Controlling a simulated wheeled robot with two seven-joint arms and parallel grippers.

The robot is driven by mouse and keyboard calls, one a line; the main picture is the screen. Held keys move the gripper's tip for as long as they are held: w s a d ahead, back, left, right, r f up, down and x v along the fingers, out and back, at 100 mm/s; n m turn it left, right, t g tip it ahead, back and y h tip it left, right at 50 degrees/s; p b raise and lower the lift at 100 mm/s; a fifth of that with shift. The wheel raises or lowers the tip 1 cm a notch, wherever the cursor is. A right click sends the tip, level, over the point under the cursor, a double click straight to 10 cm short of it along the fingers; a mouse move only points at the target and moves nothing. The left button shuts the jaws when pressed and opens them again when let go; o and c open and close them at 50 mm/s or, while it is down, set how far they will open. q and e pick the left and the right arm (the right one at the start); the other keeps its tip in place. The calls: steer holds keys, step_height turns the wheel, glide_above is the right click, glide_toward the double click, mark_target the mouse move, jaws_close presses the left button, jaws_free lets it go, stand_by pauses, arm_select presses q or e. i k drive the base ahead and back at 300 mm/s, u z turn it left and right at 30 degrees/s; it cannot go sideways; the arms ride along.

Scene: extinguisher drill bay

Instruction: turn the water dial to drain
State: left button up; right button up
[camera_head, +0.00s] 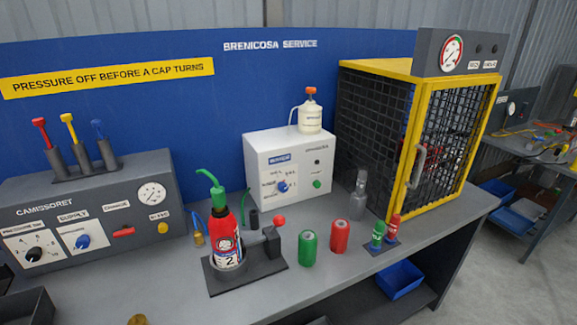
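Two blue dials show. One blue dial (82,241) is on the front of the grey console (95,192) at the left, under a label that looks like "SUPPLY". The other blue dial (282,186) is on the white box (262,155) in the middle, beside a green button (317,183). The small print around both is too blurred to read, so I cannot tell which is the water dial or where either points. A black knob (33,254) sits left of the console's blue dial. Neither of my grippers is in view.
A red extinguisher (226,240) stands in a dark holder on the bench. Green (308,248) and red (340,236) cylinders stand to its right. A mesh cage (440,140) with a yellow frame fills the bench's right end. The bench front by the console is mostly clear.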

mark_target(282, 186)
steer(key=z, duration=1.95)
steer(key=i, duration=2.95)
steer(key=u, duration=3.9)
